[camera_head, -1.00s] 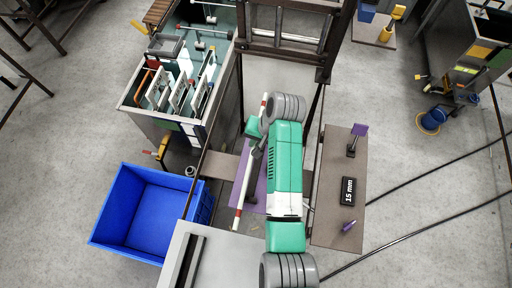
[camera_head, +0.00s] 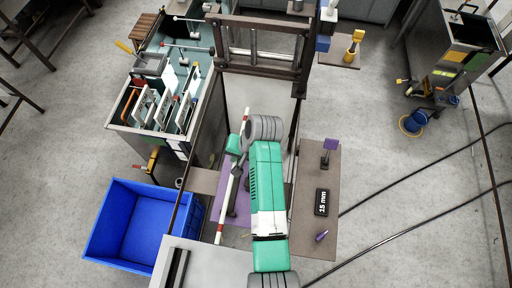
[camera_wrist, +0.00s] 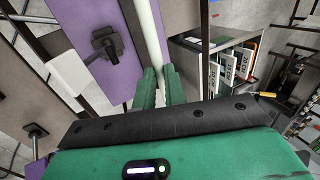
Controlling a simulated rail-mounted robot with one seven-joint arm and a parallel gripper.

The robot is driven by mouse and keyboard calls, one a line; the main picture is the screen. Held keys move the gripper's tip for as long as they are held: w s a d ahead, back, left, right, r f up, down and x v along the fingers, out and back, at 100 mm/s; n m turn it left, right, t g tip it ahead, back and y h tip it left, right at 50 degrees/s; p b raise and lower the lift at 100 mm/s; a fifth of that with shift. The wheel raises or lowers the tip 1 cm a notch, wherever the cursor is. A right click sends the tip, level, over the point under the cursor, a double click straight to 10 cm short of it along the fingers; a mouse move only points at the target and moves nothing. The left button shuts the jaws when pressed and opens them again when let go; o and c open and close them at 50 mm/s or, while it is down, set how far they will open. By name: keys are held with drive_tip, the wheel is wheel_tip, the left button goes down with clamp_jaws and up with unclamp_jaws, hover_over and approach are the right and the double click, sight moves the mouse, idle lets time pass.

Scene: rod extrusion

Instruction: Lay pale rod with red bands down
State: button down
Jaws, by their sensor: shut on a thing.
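The pale rod with red bands (camera_head: 229,192) runs lengthwise above a purple panel (camera_head: 246,203) in the head view, with a red band near each end. My gripper (camera_head: 235,145) is on the rod toward its far end, partly hidden by my arm. In the wrist view the pale rod (camera_wrist: 148,35) passes between the two green fingers of my gripper (camera_wrist: 160,85), which are shut on it. A dark clamp-like holder (camera_wrist: 108,43) stands on the purple panel beside the rod. I cannot tell whether the rod touches any support.
A blue bin (camera_head: 127,224) stands on the floor at left. A cabinet of upright plates (camera_head: 165,105) is behind it. A brown side board (camera_head: 318,180) carries a black "15 mm" sign (camera_head: 322,202) and purple pieces. A dark metal frame (camera_head: 262,52) stands at the back.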

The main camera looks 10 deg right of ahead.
drive_tip(key=shift+a, duration=0.15)
drive_tip(key=shift+f+b, duration=2.55)
drive_tip(key=shift+f, duration=1.7)
drive_tip(key=shift+r, duration=0.1)
drive_tip(key=c, duration=1.4)
unclamp_jaws()
drive_tip(key=v, duration=0.7)
drive_tip(key=shift+s+r+p, duration=0.1)
drive_tip(key=shift+r+p, duration=0.2)
drive_tip(key=shift+p, duration=0.1)
